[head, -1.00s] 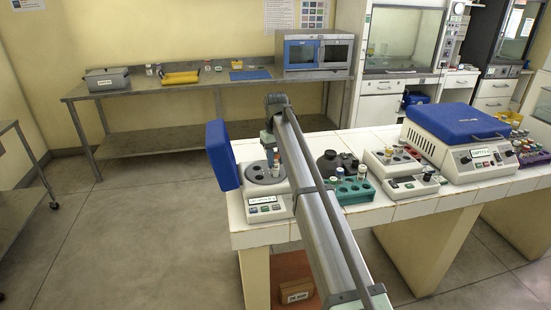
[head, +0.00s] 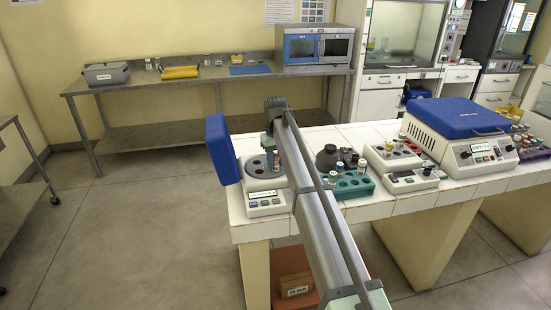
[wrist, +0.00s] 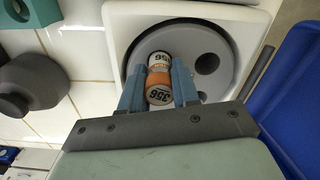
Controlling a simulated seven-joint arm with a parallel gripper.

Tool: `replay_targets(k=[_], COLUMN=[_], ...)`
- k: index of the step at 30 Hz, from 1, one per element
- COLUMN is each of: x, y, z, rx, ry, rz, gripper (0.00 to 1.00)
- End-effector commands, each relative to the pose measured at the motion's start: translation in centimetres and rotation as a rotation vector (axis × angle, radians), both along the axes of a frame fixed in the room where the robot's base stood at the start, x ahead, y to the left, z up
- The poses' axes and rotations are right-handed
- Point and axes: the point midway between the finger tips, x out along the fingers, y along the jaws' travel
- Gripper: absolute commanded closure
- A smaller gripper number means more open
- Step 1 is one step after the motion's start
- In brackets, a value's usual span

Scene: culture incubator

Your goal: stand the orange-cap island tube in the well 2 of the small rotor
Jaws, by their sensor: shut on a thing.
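The small rotor (wrist: 140,48) is a grey disc with dark wells, directly beyond the tube in the wrist view. In the head view the rotor (head: 252,167) sits in the small centrifuge, with my gripper (head: 274,150) over its right side. The tube's lower end is hidden, so I cannot tell whether it is inside a well. Well numbers cannot be read.
The small centrifuge's blue lid (head: 222,148) stands open at its left. A dark conical object (head: 327,158) and a green tube rack (head: 352,186) stand to the right. A larger blue-lidded centrifuge (head: 460,125) is farther right.

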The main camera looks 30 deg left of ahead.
Motion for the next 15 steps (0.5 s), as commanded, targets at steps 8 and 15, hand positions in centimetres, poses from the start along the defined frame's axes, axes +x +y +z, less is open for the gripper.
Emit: replay_targets(k=[8,15], x=[0.01,0.00], y=[0.01,0.00], z=[-0.09,-0.08], rx=[0.001,0.000], ry=[-0.001,0.000], rz=[0.000,0.000], gripper=[0.99,0.50])
